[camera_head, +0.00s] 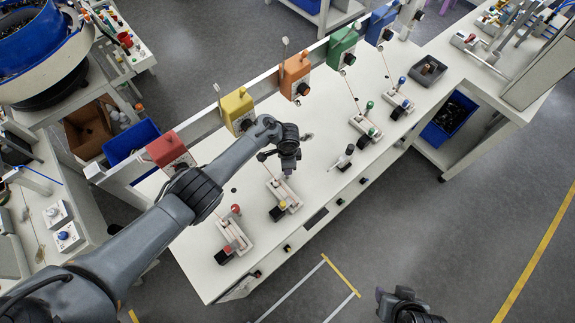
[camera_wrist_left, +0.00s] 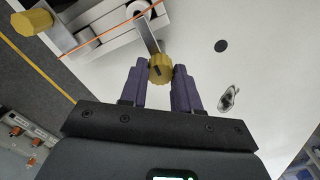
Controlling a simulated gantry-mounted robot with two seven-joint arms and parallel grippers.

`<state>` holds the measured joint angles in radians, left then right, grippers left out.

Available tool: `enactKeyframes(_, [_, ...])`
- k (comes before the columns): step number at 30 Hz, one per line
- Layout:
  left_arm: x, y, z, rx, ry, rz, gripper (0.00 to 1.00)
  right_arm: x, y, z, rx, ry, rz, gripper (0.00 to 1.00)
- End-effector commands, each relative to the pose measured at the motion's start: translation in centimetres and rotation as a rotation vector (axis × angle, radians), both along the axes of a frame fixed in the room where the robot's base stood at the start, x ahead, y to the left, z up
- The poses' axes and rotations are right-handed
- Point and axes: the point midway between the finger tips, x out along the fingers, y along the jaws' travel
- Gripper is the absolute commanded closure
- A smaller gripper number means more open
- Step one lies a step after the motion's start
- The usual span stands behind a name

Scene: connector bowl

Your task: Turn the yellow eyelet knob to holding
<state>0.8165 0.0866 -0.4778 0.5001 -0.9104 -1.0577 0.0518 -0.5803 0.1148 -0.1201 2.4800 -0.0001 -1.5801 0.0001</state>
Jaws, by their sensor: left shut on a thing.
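The yellow eyelet knob (camera_wrist_left: 161,67) is a ribbed yellow cap with a dark mark on its face, in the left wrist view. My left gripper (camera_wrist_left: 158,80) has its purple fingers on both sides of it, shut on it. In the head view my left gripper (camera_head: 287,172) is over the far end of a light fixture (camera_head: 284,195) on the bench and hides the knob. A metal strip runs from the knob toward the fixture in the left wrist view. My right gripper (camera_head: 385,300) is at the bottom edge, away from the bench; its opening is unclear.
A yellow box (camera_head: 236,106) stands on the back rail between a red box (camera_head: 168,149) and an orange box (camera_head: 295,72). Neighbouring fixtures stand at left (camera_head: 234,238) and right (camera_head: 366,128). A second yellow cylinder (camera_wrist_left: 30,22) shows in the left wrist view.

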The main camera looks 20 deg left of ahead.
Motion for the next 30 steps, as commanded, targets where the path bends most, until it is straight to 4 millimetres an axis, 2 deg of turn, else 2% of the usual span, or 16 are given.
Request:
enactKeyframes(14, [0.04, 0.00, 0.06, 0.000, -0.001, -0.017, 0.99, -0.01, -0.24, -0.04, -0.009, 0.000, 0.006, 0.57])
enactKeyframes(15, [0.04, -0.01, 0.07, 0.000, -0.001, -0.017, 0.67, -0.01, -0.24, -0.04, -0.009, 0.000, 0.006, 0.57])
enactKeyframes(20, [0.03, -0.01, 0.05, 0.000, -0.001, -0.016, 0.43, -0.01, -0.23, -0.04, -0.009, 0.000, 0.006, 0.57])
enactKeyframes(30, [0.03, -0.01, 0.28, -0.001, 0.000, -0.015, 0.43, 0.01, -0.07, 0.11, -0.003, 0.000, 0.002, 0.57])
